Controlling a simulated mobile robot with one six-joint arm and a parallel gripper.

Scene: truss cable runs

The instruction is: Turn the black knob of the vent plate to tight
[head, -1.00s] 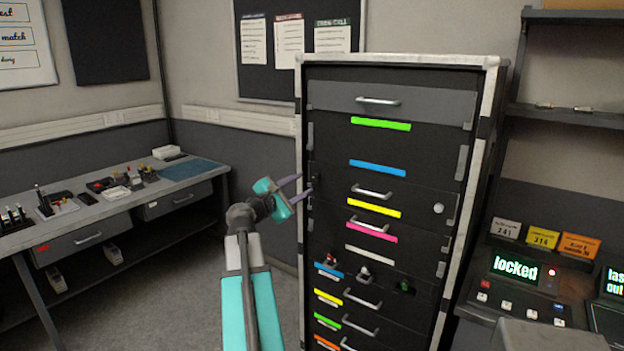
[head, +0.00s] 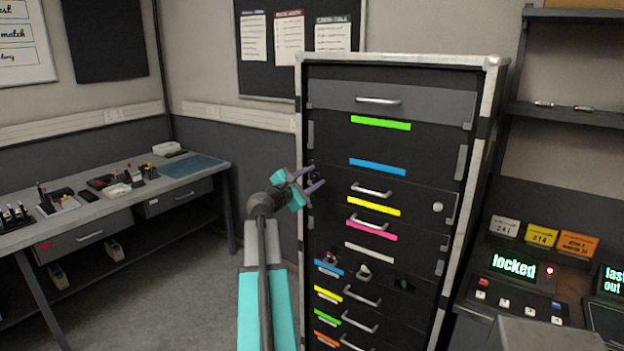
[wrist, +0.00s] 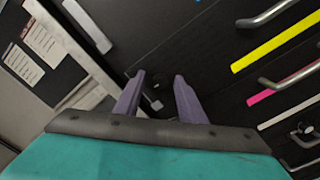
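The tall black rack (head: 400,140) stands in front of me. Near its left edge, at the blue-labelled plate, a small dark round knob (wrist: 160,83) shows between my fingertips in the wrist view. It is black on black, so its pointer and setting cannot be read. My gripper (head: 312,176) is at the rack's left edge in the head view and partly covers that spot. In the wrist view my gripper (wrist: 159,76) is open, with two purple fingers apart and the knob a little beyond or between their tips. I cannot tell whether they touch it.
Drawer handles (head: 371,190) stick out to the right of my gripper. A silver round knob (head: 437,207) is on the yellow-labelled drawer. A small grey piece (wrist: 152,103) lies close below the dark knob. A workbench (head: 110,190) stands left, with free floor between.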

